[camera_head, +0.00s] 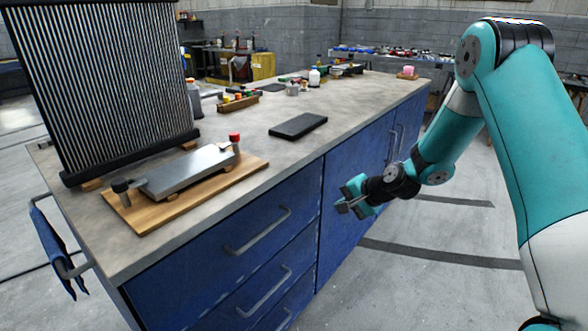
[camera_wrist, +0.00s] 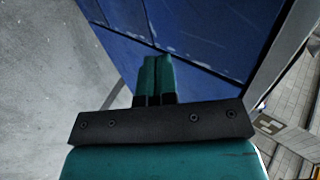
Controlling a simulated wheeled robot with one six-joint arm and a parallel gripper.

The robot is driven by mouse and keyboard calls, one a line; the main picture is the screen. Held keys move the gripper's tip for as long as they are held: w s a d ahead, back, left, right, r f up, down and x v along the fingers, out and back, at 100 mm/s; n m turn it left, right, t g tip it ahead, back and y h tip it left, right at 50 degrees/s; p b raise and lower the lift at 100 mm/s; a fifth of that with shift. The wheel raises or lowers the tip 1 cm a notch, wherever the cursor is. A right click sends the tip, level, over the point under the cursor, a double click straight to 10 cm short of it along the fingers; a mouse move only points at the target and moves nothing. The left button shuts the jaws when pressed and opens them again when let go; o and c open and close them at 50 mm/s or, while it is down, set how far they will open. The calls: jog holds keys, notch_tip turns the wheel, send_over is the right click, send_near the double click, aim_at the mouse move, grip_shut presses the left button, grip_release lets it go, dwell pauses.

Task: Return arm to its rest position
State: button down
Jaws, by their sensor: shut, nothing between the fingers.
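My gripper (camera_head: 344,205) is in front of the blue cabinet side of the workbench, below the level of the bench top and to the right of the drawers. My teal arm reaches in from the right of the head view. In the wrist view my gripper's two teal fingers (camera_wrist: 153,62) lie side by side, closed together with nothing between them. Blue cabinet panels fill the view beyond the fingertips. I cannot tell the exact gap between the fingertips and the cabinet.
The workbench (camera_head: 240,135) carries a ribbed radiator (camera_head: 105,85), a wooden board (camera_head: 190,195) with a grey metal part (camera_head: 187,170), a black pad (camera_head: 298,126) and several small items. Drawer handles (camera_head: 257,232) stick out from the front. Grey floor (camera_head: 440,235) is open on the right.

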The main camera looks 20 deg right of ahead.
jog(key=s+a+r+n+g+p, duration=0.2)
jog(key=s+a+r+n, duration=0.4)
jog(key=r, duration=0.3)
jog(key=s+a+r+n+g+p, duration=0.2)
jog(key=s+a+r+n+p, duration=0.1)
jog(key=s+a+r, duration=0.6)
jog(key=s+r+n+g+p, duration=0.2)
jog(key=s+r+n, duration=0.2)
jog(key=s, duration=0.5)
jog(key=s+a+r+n+g+h+p, duration=0.1)
jog(key=s+r+n, duration=0.4)
jog(key=s, duration=0.4)
jog(key=shift+s+r+g+p, duration=0.25)
jog(key=shift+r+g+p, duration=0.15)
jog(key=shift+r, duration=0.35)
jog(key=shift+a, duration=0.1)
